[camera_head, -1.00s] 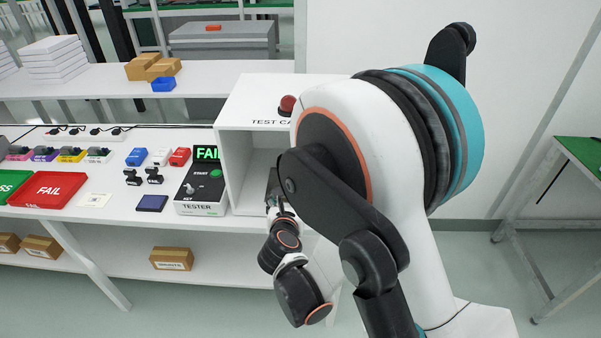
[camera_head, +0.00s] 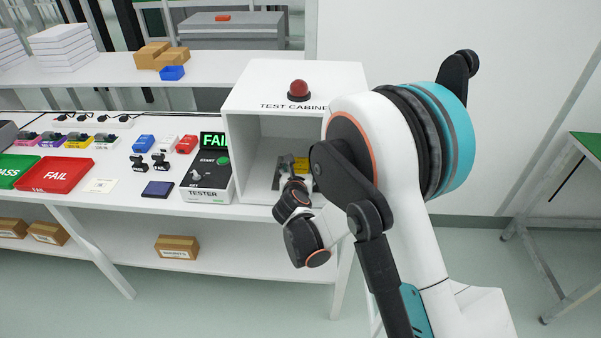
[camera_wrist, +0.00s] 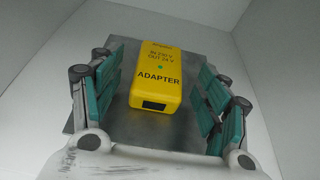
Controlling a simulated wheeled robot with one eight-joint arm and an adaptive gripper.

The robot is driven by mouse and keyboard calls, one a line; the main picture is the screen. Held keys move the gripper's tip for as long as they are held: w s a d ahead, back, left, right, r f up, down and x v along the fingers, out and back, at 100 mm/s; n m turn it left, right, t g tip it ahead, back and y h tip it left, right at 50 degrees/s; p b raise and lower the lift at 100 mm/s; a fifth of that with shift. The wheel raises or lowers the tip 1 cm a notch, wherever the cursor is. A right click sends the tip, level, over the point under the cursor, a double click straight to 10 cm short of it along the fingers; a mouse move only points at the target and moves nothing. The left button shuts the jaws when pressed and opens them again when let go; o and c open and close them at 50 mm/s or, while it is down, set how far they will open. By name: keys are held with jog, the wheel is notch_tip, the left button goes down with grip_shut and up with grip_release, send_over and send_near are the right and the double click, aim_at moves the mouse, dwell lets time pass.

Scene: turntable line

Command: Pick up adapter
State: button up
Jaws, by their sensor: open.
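The yellow adapter (camera_wrist: 158,75), with "ADAPTER" printed on its top, lies on a grey metal plate (camera_wrist: 120,125) inside the test cabinet. My gripper (camera_wrist: 158,88) is open, with teal finger pads on both sides of the adapter and a gap on each side. In the head view, the white test cabinet (camera_head: 244,160) has an open front, and my gripper (camera_head: 281,178) reaches into it. A yellow patch of the adapter (camera_head: 301,165) shows beyond the gripper; the rest is hidden by my arm.
The tester (camera_head: 207,185) stands just left of the cabinet, its screen showing "FAIL". A red FAIL tray (camera_head: 75,186) and a green PASS tray (camera_head: 12,180) lie farther left. The cabinet's side walls enclose my gripper.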

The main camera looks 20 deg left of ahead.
jog(key=shift+x, duration=1.15)
jog(key=c, duration=1.3)
jog(key=shift+r, duration=0.15)
